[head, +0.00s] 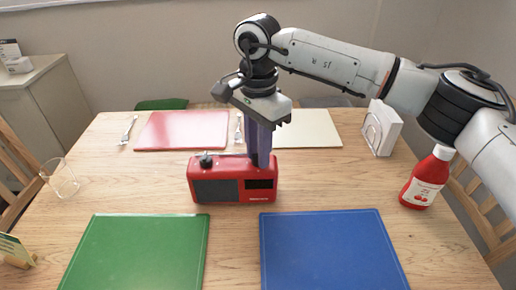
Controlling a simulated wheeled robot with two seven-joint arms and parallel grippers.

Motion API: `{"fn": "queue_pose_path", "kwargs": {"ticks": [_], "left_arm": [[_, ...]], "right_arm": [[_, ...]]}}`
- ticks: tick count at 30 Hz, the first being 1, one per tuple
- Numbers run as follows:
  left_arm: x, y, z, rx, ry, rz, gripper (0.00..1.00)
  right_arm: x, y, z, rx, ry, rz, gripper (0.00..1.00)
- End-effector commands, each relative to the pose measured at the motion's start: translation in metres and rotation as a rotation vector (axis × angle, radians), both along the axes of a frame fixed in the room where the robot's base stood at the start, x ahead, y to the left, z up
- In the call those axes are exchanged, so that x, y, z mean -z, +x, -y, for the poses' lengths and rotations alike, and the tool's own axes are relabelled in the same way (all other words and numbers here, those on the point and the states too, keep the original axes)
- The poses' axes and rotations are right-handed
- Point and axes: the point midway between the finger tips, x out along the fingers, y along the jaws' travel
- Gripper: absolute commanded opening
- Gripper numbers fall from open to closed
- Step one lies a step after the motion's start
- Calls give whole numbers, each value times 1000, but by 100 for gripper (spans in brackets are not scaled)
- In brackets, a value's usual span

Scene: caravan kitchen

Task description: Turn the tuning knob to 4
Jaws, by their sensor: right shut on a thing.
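A red radio (232,180) stands upright in the middle of the wooden table. It has a dark speaker grille on its left front and a dark display (260,184) on its right front. A black knob (205,160) sits on the left of its top, clear of my gripper. My right gripper (260,160) points straight down at the right of the radio's top. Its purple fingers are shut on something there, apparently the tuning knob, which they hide. No scale or number is readable. My left gripper is not in view.
A green mat (138,252) and a blue mat (333,250) lie in front of the radio, a red mat (182,130) and a cream mat (308,128) behind. A ketchup bottle (425,180) and napkin holder (382,128) stand right, a glass (60,178) left.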

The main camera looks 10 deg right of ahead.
Motion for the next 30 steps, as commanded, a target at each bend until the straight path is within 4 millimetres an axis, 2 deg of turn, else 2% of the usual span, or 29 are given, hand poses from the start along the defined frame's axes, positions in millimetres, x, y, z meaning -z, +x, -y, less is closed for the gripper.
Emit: {"fn": "queue_pose_path", "kwargs": {"ticks": [30], "left_arm": [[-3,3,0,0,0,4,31]], "right_arm": [[-1,0,0,963,0,0,0]]}}
